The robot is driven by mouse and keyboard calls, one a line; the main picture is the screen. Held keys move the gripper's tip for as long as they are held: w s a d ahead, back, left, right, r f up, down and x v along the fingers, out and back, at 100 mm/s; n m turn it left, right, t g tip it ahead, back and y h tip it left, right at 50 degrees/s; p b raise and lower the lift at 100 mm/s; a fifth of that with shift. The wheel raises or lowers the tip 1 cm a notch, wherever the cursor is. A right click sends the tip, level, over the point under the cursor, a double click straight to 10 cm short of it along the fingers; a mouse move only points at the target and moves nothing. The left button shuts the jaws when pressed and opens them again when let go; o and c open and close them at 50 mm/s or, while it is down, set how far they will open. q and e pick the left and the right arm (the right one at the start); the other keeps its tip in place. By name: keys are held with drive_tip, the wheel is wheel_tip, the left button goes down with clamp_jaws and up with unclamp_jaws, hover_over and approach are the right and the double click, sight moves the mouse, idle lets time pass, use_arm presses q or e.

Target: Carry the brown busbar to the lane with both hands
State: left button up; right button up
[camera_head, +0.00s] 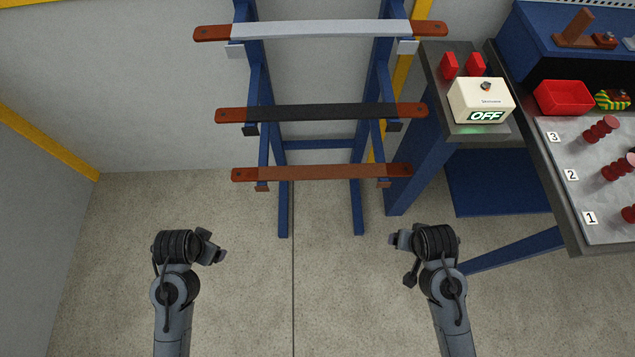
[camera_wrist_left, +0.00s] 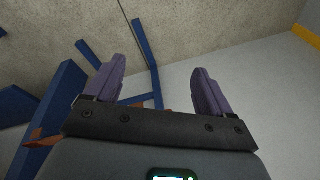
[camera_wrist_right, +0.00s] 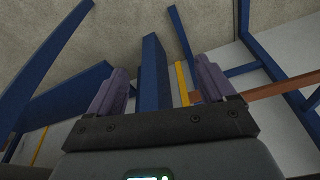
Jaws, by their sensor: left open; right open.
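The brown busbar (camera_head: 322,173) lies level across the lowest hooks of the blue rack, with orange-brown ends. In the right wrist view, a brown bar (camera_wrist_right: 285,87) shows at the right, apart from the fingers. My left gripper (camera_head: 220,255) is open and empty, below and left of the busbar in the head view. My right gripper (camera_head: 394,240) is open and empty, below the busbar's right end. The open fingers show in the left wrist view (camera_wrist_left: 158,88) and right wrist view (camera_wrist_right: 165,88). Numbered lanes 1, 2 and 3 sit on a grey panel (camera_head: 568,190) at the right, with dark red posts.
A black busbar (camera_head: 320,113) and a grey busbar (camera_head: 320,30) hang above on the blue rack (camera_head: 284,205). A box reading OFF (camera_head: 481,101) stands on a side stand between rack and panel. A red bin (camera_head: 563,97) is behind the panel. The floor before the rack is clear.

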use_arm(q)
drive_tip(key=w+a+f+m, duration=0.2)
drive_tip(key=w+a, duration=0.1)
drive_tip(key=w, duration=0.4)
use_arm(e)
drive_tip(key=w+d+f+m, duration=0.2)
drive_tip(key=w+m, duration=0.1)
drive_tip(key=w, duration=0.5)
use_arm(q)
drive_tip(key=m+g+h+b, duration=0.25)
drive_tip(key=m+h, duration=0.25)
drive_tip(key=m, duration=0.5)
approach(245, 174)
wheel_tip(245, 174, up, 2)
drive_tip(key=a, duration=0.2)
use_arm(e)
wheel_tip(245, 174, up, 3)
drive_tip(key=m+g, duration=0.2)
drive_tip(key=m, duration=1)
hover_over(405, 169)
drive_tip(key=shift+s+f, duration=0.15)
drive_tip(key=shift+s, duration=0.05)
drive_tip(key=shift+w+r+g+y, duration=0.25)
drive_tip(key=shift+w+g+y, duration=0.05)
use_arm(q)
drive_tip(key=shift+d+r+m, duration=0.4)
drive_tip(key=shift+r, duration=0.15)
drive_tip(key=shift+s, duration=0.1)
use_arm(e)
drive_tip(key=shift+s, duration=0.1)
